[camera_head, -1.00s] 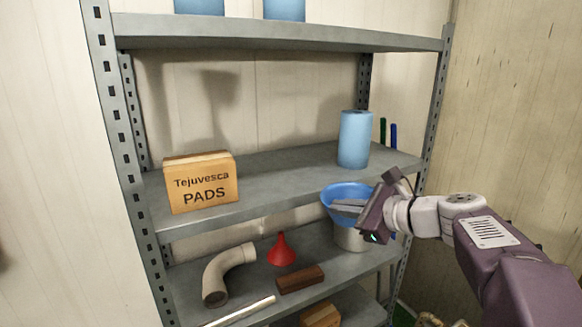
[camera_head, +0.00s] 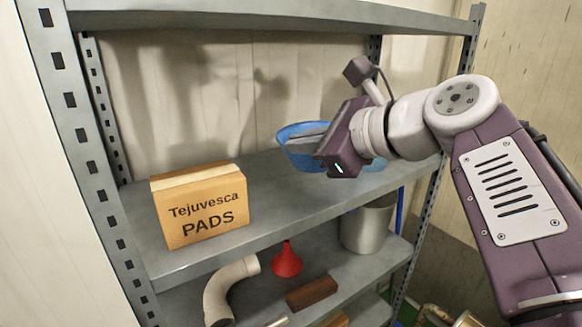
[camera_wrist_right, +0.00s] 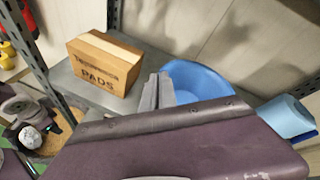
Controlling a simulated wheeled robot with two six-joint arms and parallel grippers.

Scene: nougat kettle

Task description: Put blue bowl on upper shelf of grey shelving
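The blue bowl (camera_head: 296,153) is up at the level of the shelf with the pads box, partly hidden behind my right gripper. My right gripper (camera_head: 312,136) is shut on the bowl's rim. The right wrist view shows the bowl (camera_wrist_right: 200,82) just beyond the close-set grey fingers (camera_wrist_right: 158,90). The grey shelving's shelf (camera_head: 290,205) lies below the bowl; I cannot tell whether the bowl touches it.
A cardboard pads box (camera_head: 203,208) stands on the same shelf, left of the bowl. The shelf below carries a grey pot (camera_head: 366,224), red funnel (camera_head: 286,260), brown block (camera_head: 311,293) and bent pipe (camera_head: 225,288). Another shelf (camera_head: 270,14) is overhead.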

